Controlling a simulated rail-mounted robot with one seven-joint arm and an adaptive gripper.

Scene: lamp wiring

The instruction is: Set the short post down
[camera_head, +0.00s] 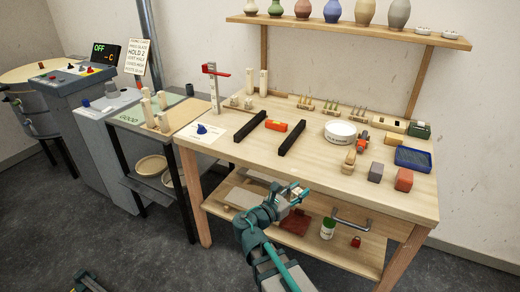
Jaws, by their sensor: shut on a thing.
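My gripper (301,194) is at the front edge of the workbench (330,188), in front of its middle. It is shut on a small pale wooden piece, apparently the short post (295,188), which is mostly hidden by the fingers. I cannot tell how the post is tilted or whether it touches the bench. Other pale posts stand at the back left of the bench, two tall ones (263,83) and shorter pieces (248,103) near them.
A white round dish (340,132), blocks (403,180) and a blue tray (413,158) stand at right. A lower shelf (345,245) holds several things.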

